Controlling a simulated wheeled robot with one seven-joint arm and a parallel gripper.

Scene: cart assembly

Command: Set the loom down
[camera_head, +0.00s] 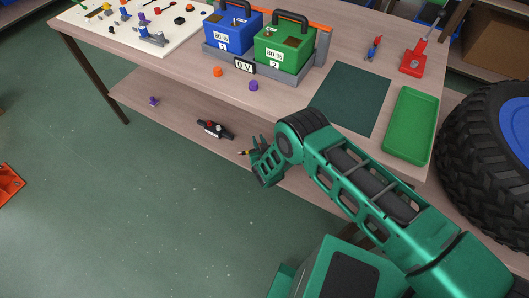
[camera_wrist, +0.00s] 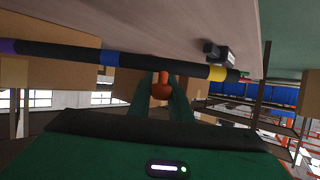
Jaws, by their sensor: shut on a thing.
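The loom shows in the wrist view as a dark rod-like bundle (camera_wrist: 190,67) with purple, blue and yellow bands, running across the picture. An orange knob-like piece (camera_wrist: 162,87) at its middle sits between my fingers. My gripper (camera_head: 262,165) is shut on it, with the fingers (camera_wrist: 164,98) pointing up in the wrist view. In the head view my gripper is in front of the table's front edge, over the lower shelf area. Only a small yellow-and-dark end (camera_head: 244,153) of the loom shows there; the rest is hidden.
The table (camera_head: 180,70) holds a blue battery (camera_head: 232,38), a green battery (camera_head: 283,53), a dark green mat (camera_head: 349,98) and a green tray (camera_head: 409,125). A large wheel (camera_head: 480,135) stands right.

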